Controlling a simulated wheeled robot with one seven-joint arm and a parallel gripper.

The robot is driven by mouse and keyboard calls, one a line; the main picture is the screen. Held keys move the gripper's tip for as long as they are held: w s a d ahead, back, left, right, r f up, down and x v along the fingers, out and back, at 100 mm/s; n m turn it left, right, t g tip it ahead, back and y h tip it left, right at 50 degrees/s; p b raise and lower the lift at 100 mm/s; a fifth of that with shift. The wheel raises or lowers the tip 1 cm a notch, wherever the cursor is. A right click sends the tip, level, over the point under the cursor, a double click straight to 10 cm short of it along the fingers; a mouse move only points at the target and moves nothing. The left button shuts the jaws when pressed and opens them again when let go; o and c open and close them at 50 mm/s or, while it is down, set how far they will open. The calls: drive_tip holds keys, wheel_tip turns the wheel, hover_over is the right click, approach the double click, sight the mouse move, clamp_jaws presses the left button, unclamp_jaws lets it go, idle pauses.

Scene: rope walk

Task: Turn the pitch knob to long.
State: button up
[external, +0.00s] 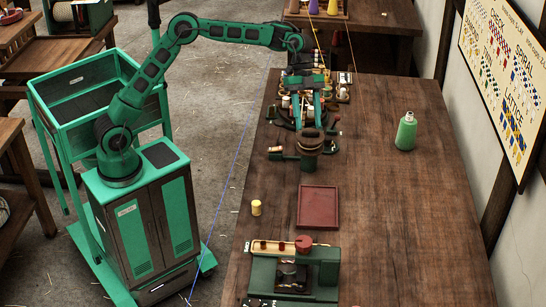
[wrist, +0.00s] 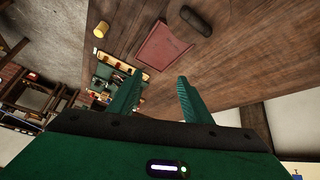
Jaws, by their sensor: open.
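A green machine (external: 322,268) stands at the near end of the bench, with a cream slotted strip (external: 272,247) and a round red knob (external: 304,242) on top. The knob may be the pitch knob, but its markings are too small to read. The machine also shows in the wrist view (wrist: 108,74), small and partly behind a finger. My gripper (external: 309,117) is open and empty, pointing down over the cluttered far part of the bench, well away from the machine. In the wrist view its two green fingers (wrist: 160,77) stand apart with nothing between them.
A red tray (external: 318,207) and a yellow cylinder (external: 256,207) lie between my gripper and the machine. A dark round-topped fixture (external: 310,142) stands just nearer than my gripper. A green bottle (external: 406,131) stands at right.

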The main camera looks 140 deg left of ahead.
drive_tip(key=w+d, duration=0.2)
drive_tip(key=d, duration=0.3)
drive_tip(key=shift+w+d+r+g, duration=0.25)
drive_tip(key=shift+w+d+g, duration=0.1)
drive_tip(key=shift+d+g, duration=0.05)
wheel_tip(320, 180, up, 5)
drive_tip(key=n+y, duration=0.4)
drive_tip(key=n, duration=0.2)
hover_over(328, 138)
drive_tip(key=s+d, duration=0.1)
drive_tip(key=s, duration=0.4)
wheel_tip(328, 138, down, 15)
drive_tip(key=shift+g, duration=0.4)
drive_tip(key=x, duration=1)
drive_tip(key=shift+w+a+f, duration=0.1)
drive_tip(key=shift+w, duration=0.1)
